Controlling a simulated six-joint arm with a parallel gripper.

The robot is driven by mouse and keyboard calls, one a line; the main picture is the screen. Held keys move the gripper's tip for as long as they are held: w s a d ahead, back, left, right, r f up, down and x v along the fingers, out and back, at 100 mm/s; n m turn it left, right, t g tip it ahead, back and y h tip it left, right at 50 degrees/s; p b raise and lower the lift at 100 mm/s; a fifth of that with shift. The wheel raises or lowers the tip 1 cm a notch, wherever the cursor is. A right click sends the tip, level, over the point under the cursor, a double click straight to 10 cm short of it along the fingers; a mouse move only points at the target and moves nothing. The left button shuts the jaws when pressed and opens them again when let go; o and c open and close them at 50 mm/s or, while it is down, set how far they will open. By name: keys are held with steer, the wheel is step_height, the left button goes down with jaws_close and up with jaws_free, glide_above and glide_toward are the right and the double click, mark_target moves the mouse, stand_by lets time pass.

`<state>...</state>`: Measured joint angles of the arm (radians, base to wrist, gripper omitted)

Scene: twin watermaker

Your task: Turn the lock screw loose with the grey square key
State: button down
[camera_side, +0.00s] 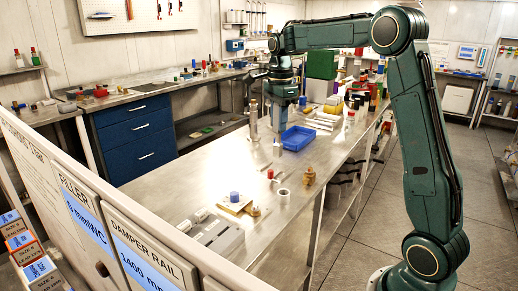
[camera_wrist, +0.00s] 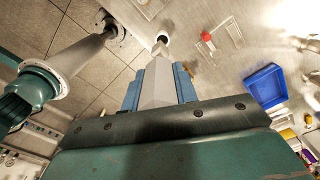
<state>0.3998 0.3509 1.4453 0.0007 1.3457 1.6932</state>
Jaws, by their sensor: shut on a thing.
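My gripper (camera_side: 280,104) hangs pointing down over the metal bench, left of the blue tray in the side view. In the wrist view its two blue fingers (camera_wrist: 158,88) are shut on the grey square key (camera_wrist: 156,80), a wide grey body that narrows to a small tip pointing away from the gripper. In the side view the key is small and hard to make out below the fingers. I cannot pick out the lock screw for certain in either view. The contact between the key tip and anything beyond it cannot be told.
The blue tray (camera_side: 298,138) lies on the bench (camera_side: 190,180); the tray also shows in the wrist view (camera_wrist: 265,86). A white cup (camera_side: 283,196), a brass fitting (camera_side: 309,176) and a wooden block with a blue piece (camera_side: 235,197) stand nearer. Tall cylinders stand left of my gripper.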

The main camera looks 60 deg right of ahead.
steer(key=w+a+f, duration=0.2)
steer(key=a+f, duration=0.6)
steer(key=shift+a+f, duration=0.25)
steer(key=shift+a, duration=0.1)
steer(key=shift+f, duration=0.25)
steer(key=shift+f, duration=1.65)
steer(key=shift+f, duration=1.1)
steer(key=shift+n, duration=0.3)
